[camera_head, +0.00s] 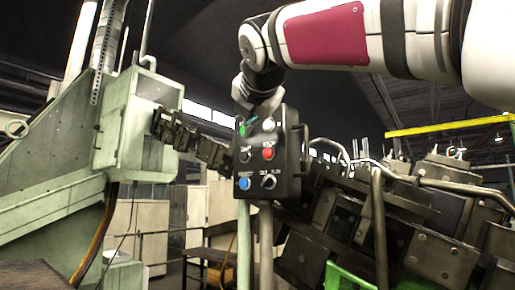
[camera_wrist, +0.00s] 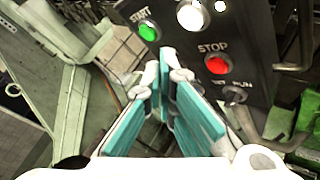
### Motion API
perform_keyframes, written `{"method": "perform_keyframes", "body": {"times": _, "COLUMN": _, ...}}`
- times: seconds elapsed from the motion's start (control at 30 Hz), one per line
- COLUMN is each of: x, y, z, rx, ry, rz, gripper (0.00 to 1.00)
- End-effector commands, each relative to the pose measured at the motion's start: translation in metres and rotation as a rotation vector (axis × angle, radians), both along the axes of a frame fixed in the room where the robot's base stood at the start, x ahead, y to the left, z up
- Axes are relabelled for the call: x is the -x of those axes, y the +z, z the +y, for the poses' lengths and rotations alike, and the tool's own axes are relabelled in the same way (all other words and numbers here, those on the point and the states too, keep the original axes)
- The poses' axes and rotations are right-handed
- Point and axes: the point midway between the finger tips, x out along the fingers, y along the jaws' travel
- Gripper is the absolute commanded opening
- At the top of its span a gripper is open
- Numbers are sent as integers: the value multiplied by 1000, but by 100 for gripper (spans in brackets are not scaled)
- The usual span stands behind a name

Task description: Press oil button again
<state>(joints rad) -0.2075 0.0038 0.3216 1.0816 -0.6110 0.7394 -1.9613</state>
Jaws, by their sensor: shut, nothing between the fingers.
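The black control box (camera_head: 281,160) hangs at the middle of the head view with several buttons and knobs. A blue button (camera_head: 244,183) is at its lower left, a red button (camera_head: 267,153) at middle right. In the wrist view a green START button (camera_wrist: 148,31), a white round light or button (camera_wrist: 193,16) and the red STOP button (camera_wrist: 217,64) show. The label over the blue button is too small to read, so I cannot tell which is the oil button. My gripper (camera_wrist: 166,62) is shut and empty, its teal-padded fingers in front of the box's upper part. Contact cannot be told.
A black selector knob (camera_head: 268,181) sits right of the blue button. A pale green machine (camera_head: 111,130) stands left. Dark machine blocks (camera_head: 340,220) and bent pipes (camera_head: 379,220) crowd the right side. A handle (camera_head: 305,150) juts from the box's right side.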

Motion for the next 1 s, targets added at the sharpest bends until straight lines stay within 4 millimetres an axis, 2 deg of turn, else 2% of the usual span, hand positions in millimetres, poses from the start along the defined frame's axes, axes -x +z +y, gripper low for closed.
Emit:
{"method": "perform_keyframes", "body": {"times": 0.3, "x": -18, "y": 1, "z": -15, "rx": -1, "ry": -1, "rz": 1, "gripper": 0}}
{"method": "perform_keyframes", "body": {"times": 1.0, "x": -20, "y": 0, "z": -15, "rx": 0, "ry": 0, "rz": 0, "gripper": 0}}
